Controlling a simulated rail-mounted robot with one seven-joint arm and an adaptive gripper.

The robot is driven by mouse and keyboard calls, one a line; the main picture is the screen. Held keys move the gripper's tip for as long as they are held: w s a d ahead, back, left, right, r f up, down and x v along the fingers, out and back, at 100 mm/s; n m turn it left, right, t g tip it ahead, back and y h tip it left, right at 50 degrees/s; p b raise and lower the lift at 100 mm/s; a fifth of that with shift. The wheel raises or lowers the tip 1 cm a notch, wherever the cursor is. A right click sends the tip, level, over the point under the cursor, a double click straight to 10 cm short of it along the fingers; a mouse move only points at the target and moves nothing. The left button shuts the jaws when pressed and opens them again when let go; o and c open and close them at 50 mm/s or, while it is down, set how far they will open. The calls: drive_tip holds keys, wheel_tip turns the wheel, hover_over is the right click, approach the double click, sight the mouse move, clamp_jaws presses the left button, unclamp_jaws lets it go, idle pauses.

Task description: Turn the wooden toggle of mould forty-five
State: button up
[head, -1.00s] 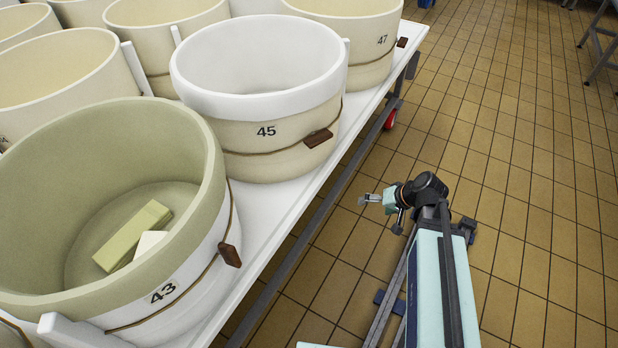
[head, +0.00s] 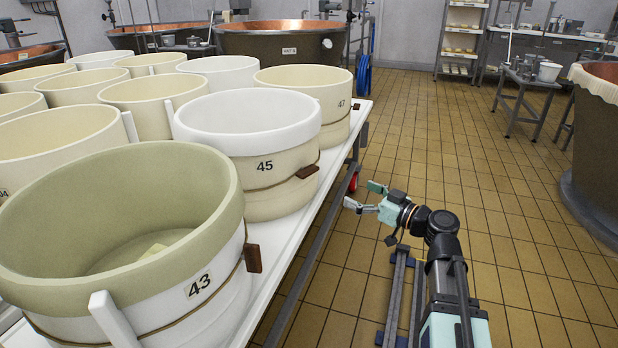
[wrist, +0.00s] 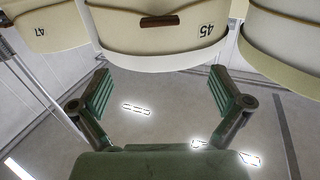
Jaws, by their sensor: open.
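Mould 45 (head: 268,185) is a cream tub with a white upper band and a cord around it, standing on the white table in the head view. Its brown wooden toggle (head: 307,171) sits on the cord at the right of the number. In the wrist view the picture is upside down: mould 45 (wrist: 185,38) is at the top, with its toggle (wrist: 159,21) lying lengthwise. My gripper (head: 361,196) is open and empty, to the right of the table edge and apart from the toggle. In the wrist view its fingers (wrist: 160,92) are spread wide below the toggle.
Mould 43 (head: 205,300) stands in front with its own toggle (head: 253,258), and mould 47 (head: 335,118) stands behind. The white table edge (head: 283,240) runs beside my arm. Copper vats (head: 285,45) stand at the back.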

sight(312, 172)
drive_tip(key=shift+n, duration=0.3)
drive_tip(key=b+x, duration=0.4)
drive_tip(key=x, duration=1.3)
drive_tip(key=shift+w+a, duration=0.15)
drive_tip(key=shift+w, duration=0.05)
drive_tip(key=c, duration=1.1)
